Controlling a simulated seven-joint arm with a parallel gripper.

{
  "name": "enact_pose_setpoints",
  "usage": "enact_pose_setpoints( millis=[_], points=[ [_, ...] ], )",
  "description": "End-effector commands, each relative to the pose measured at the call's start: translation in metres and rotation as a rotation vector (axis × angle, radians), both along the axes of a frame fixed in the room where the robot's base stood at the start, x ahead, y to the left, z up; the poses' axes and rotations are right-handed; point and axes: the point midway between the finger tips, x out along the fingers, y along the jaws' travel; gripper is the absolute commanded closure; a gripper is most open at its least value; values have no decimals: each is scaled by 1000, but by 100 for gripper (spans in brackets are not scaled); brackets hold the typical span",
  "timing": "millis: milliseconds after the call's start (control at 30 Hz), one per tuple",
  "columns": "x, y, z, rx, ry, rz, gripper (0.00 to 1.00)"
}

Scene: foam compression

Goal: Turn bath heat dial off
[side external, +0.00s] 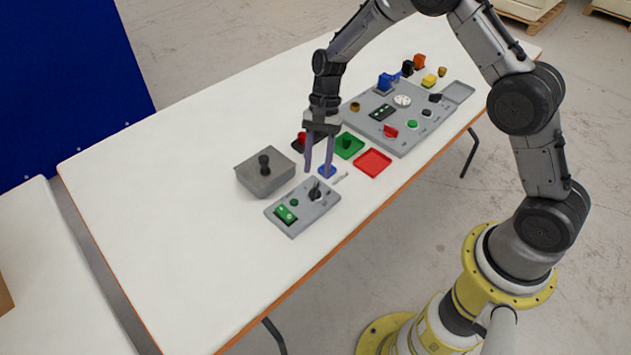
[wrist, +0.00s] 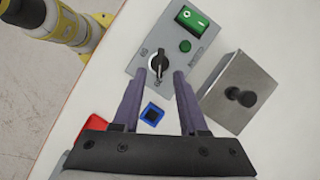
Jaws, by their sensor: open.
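The bath heat dial is a black knob with a light pointer (wrist: 159,63) on a small grey control panel (wrist: 146,40). In the side view the dial (side external: 315,192) stands at the right part of that panel (side external: 322,211). A green rocker switch (wrist: 191,19) and a round green button or lamp (wrist: 185,46) share the panel. My gripper (wrist: 165,75) is open and empty. In the side view my gripper (side external: 318,172) points down, its fingertips near the dial. In the wrist view the dial appears between and just beyond the fingertips. Contact cannot be told.
A grey metal box with a black knob (side external: 257,181) stands left of the panel. A blue square piece (wrist: 152,113) lies near the fingers. Red (side external: 372,163) and green (side external: 347,147) trays and a larger panel (side external: 418,126) lie behind. The table's left part is clear.

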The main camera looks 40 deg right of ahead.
Motion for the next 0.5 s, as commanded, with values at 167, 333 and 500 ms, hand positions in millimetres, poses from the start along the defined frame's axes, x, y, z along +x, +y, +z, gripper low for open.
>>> enact_pose_setpoints(
  millis=[167, 333, 500],
  points=[
    [-6, 10, -28, -1, 3, 1, 57],
    [-9, 16, -43, 0, 1, 0, 57],
    [-10, 17, -47, 0, 0, 0, 57]
  ],
)
